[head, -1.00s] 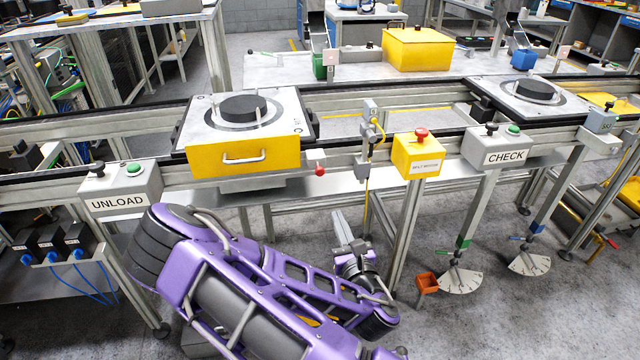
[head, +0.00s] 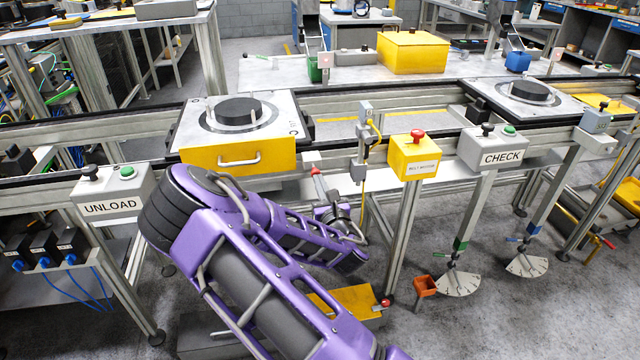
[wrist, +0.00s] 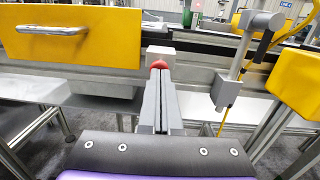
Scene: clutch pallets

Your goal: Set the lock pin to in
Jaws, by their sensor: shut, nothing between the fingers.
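The lock pin shows as a red knob (head: 315,171) on the front of the conveyor rail, just right of the yellow-fronted pallet (head: 200,157). In the wrist view the red knob (wrist: 159,64) sits in front of a small grey block (wrist: 161,56), straight beyond my fingertips. My gripper (head: 319,181) is shut and empty. Its closed fingers (wrist: 159,73) point at the knob and overlap its lower part in the view. I cannot tell whether they touch it. The pin's shaft is hidden, so its in or out position is unclear.
A grey sensor post (head: 361,150) with a yellow cable stands right of the knob. The yellow belt motor box (head: 414,157) is farther right, and the UNLOAD box (head: 112,193) is at left. The pallet's handle (wrist: 53,30) projects at upper left in the wrist view.

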